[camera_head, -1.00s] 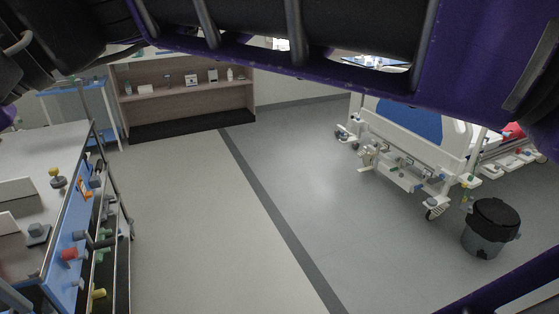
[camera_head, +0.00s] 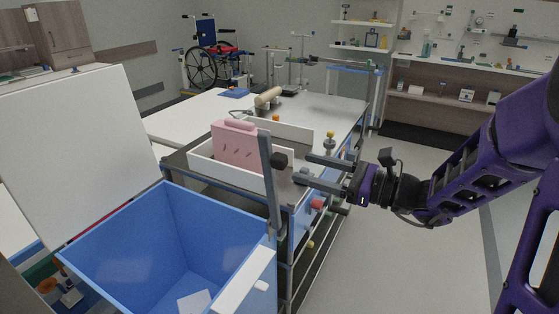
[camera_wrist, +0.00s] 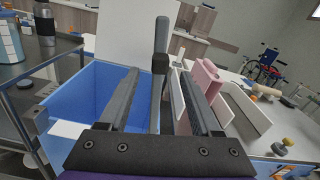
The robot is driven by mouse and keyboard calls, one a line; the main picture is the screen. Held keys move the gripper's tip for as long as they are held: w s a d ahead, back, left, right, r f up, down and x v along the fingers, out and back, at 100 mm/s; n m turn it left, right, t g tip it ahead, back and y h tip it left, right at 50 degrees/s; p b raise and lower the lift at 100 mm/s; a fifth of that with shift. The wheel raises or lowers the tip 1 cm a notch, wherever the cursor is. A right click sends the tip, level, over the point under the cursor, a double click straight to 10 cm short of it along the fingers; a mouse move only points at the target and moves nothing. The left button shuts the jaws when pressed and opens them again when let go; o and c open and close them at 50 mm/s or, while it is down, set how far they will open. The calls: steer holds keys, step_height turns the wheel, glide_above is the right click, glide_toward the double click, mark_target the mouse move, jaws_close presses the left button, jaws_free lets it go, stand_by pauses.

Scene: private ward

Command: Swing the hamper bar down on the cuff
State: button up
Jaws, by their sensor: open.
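The hamper (camera_head: 190,235) is an open blue box at the lower left of the head view; it also shows in the wrist view (camera_wrist: 85,95). Its grey bar (camera_head: 267,185) stands nearly upright at the hamper's right side. A black block (camera_head: 279,160) sits on the bar's upper part. In the wrist view the bar (camera_wrist: 161,35) rises between my fingers. My gripper (camera_head: 304,168) is open and empty, just right of the bar, with its fingertips close to the black block. Whether they touch is unclear. I cannot pick out the cuff for certain.
A white lid panel (camera_head: 75,150) stands raised behind the hamper. A white tray (camera_head: 245,177) with a pink box (camera_head: 236,145) is on the cart beside the bar. Coloured knobs, one red (camera_head: 317,204), stick out of the cart's side under my gripper. Floor at right is clear.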

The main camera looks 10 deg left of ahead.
mark_target(286, 162)
steer(key=x, duration=0.7)
steer(key=shift+w+a, duration=0.15)
steer(key=shift+a, duration=0.15)
jaws_close()
stand_by(1.0)
